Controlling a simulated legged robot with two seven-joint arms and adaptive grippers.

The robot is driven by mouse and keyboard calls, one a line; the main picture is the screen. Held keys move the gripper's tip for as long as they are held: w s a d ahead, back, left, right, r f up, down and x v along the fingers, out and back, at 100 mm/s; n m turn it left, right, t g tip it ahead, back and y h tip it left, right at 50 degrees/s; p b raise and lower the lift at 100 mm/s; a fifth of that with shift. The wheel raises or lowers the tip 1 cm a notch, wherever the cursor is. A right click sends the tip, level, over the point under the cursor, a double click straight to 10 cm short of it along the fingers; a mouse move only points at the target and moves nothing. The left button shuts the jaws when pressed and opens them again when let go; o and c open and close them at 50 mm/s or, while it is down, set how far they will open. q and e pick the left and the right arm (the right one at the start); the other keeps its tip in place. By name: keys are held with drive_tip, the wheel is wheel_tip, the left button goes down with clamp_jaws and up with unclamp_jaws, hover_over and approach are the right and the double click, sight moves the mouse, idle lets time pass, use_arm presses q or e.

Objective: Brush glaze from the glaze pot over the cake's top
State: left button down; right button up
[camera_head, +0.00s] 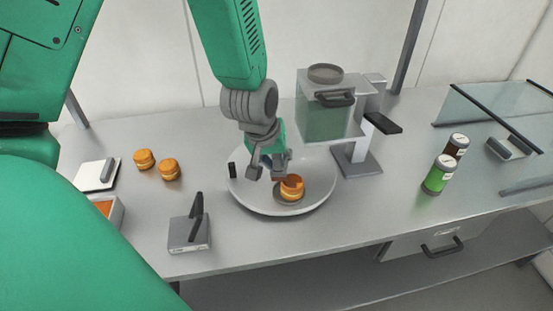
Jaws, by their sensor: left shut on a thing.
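A small round orange cake (292,194) sits on a dark disc on the round white plate (310,207). Part of its top looks darker and redder. My left gripper (268,174) hangs over the plate from above, just left of the cake. It is shut on what seems to be the brush (279,178), mostly hidden by the fingers; a small brownish end shows at the cake's upper left edge. I cannot tell whether it touches the cake. A white container with orange content, likely the glaze pot (117,214), stands at the left, partly hidden by my green arm. My right gripper is not in view.
Two more orange cakes (144,158) (169,168) stand at the left. A grey holder (189,235) with a black upright piece is at the front. A dispenser (326,112) stands behind the plate. Two jars (438,175) (458,145) and a glass case (495,115) are right.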

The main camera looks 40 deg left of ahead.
use_arm(q)
drive_tip(key=shift+w+d, duration=1.55)
drive_tip(key=shift+d, duration=0.05)
drive_tip(key=s+a, duration=0.1)
drive_tip(key=s, duration=0.1)
drive_tip(key=s+a, duration=0.1)
drive_tip(key=s, duration=0.1)
drive_tip(key=shift+s+a, duration=0.15)
drive_tip(key=shift+a, duration=0.05)
idle(0.7)
drive_tip(key=shift+d+r, duration=0.1)
drive_tip(key=shift+r, duration=2.85)
wheel_tip(320, 180, up, 3)
drive_tip(key=shift+r, duration=0.1)
